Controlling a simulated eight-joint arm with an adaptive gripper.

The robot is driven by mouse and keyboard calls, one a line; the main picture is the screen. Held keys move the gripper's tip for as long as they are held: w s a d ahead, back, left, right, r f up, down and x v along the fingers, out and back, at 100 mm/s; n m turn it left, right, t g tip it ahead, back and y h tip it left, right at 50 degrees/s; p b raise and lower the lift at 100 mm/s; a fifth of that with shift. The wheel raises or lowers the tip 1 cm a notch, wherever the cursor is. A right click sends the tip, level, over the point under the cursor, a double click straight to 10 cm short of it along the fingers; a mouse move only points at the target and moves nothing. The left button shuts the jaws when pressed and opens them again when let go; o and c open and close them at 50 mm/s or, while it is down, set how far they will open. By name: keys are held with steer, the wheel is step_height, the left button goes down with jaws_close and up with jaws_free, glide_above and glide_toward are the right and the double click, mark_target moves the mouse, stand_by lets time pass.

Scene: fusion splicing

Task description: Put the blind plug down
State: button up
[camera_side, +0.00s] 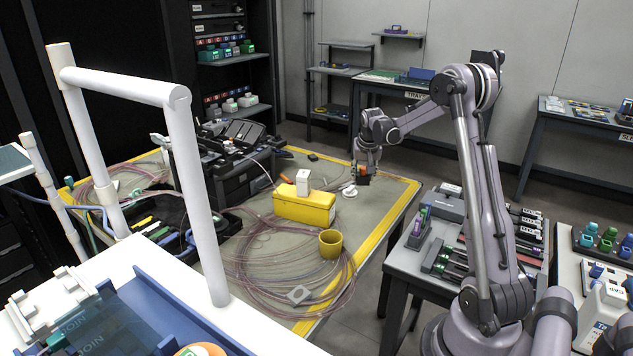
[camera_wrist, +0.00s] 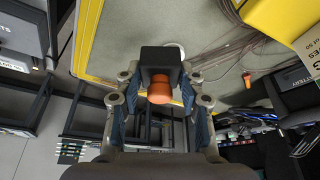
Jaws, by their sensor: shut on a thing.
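The blind plug (camera_wrist: 160,88) has an orange rounded end and a black square block beside it. In the wrist view it sits between the two fingers of my gripper (camera_wrist: 159,100), which is shut on it. In the side view my gripper (camera_side: 364,160) points down with the plug (camera_side: 363,173), small and dark with orange, at its tips. It is over the right part of the grey work mat (camera_side: 375,203), near the yellow border. I cannot tell its exact height above the mat.
A white round piece (camera_side: 349,190) is on the mat just left of the gripper. A yellow box (camera_side: 304,207) with a white block on it, a yellow cup (camera_side: 331,243) and coiled cable (camera_side: 262,260) lie further left and front. A black splicer case (camera_side: 240,175) stands behind them.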

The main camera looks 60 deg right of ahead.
steer(key=w+a+n+t+y, duration=0.15)
steer(key=a+n, duration=0.45)
steer(key=a, duration=0.8)
steer(key=w+a+n+t+y, duration=0.1)
steer(key=w+a+n+y, duration=0.3)
steer(key=a, duration=0.9)
steer(key=shift+n+h, duration=0.75)
steer(key=shift+n, duration=0.05)
steer(key=w+a+f, duration=0.2)
steer(key=a, duration=0.1)
steer(key=w+a+f, duration=0.1)
steer(key=a+f, duration=0.1)
steer(key=a, duration=0.1)
steer(key=w+a+f, duration=0.2)
steer(key=a, duration=0.1)
steer(key=shift+w+a+f, duration=0.2)
steer(key=shift+w+f, duration=0.15)
steer(key=shift+f, duration=0.05)
steer(key=shift+w+a+f, duration=0.1)
steer(key=shift+a+f, duration=0.05)
steer(key=shift+f, duration=1.95)
steer(key=shift+f, duration=0.15)
steer(key=o, duration=1.2)
steer(key=shift+c, duration=0.2)
